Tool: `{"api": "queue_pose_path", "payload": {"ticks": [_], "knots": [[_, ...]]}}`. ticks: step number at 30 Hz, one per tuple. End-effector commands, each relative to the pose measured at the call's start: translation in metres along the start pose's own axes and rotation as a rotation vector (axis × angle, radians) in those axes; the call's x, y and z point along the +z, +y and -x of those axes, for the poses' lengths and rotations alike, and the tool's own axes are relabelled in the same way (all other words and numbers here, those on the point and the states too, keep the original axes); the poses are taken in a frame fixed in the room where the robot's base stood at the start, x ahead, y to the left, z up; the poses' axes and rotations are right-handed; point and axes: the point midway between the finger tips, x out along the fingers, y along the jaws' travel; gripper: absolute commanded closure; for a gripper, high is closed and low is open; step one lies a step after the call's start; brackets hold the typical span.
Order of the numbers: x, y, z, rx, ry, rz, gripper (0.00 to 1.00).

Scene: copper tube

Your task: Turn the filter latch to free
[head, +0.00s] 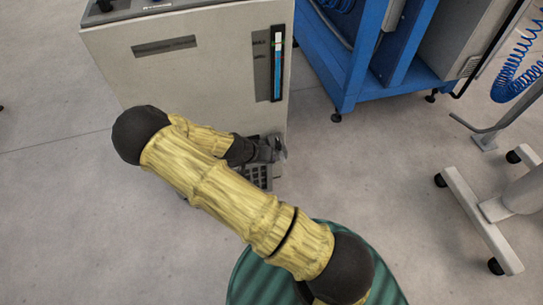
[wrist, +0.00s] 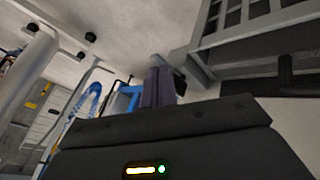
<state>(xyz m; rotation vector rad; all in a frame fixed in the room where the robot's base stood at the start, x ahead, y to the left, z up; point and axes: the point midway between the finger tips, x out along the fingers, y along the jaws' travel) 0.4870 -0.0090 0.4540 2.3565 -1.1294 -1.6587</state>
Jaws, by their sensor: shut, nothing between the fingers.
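My gripper (head: 276,150) is at the low front of the pale cabinet, beside a dark slotted filter grille (head: 258,177). In the wrist view its fingers (wrist: 158,84) stand together, shut and empty. The grille (wrist: 245,18) fills the upper right there, with a pale frame around it. A dark bar-like part (wrist: 286,74) sits at the right below the frame; it may be the latch, but I cannot tell its setting. The fingers look apart from that part. In the head view my arm and gripper hide much of the grille, and no latch can be made out.
The pale cabinet (head: 200,60) has a level gauge (head: 277,65) on its front. A blue frame (head: 345,75) stands to the right behind. A stand with caster legs (head: 480,215) is at the far right. The grey floor (head: 390,160) between them is clear.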

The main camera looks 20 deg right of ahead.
Motion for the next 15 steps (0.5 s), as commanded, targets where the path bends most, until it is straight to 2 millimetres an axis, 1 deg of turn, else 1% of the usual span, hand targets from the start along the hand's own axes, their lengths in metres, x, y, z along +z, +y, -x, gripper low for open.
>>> {"api": "queue_pose_path", "payload": {"ticks": [1,6,10,15], "knots": [[-0.003,0.004,0.011,0.000,0.000,-0.001,1.00],[-0.003,0.008,0.030,0.003,-0.003,-0.006,1.00],[-0.002,0.010,0.039,0.005,-0.005,-0.009,1.00],[-0.001,0.010,0.041,0.006,-0.006,-0.010,1.00]]}}
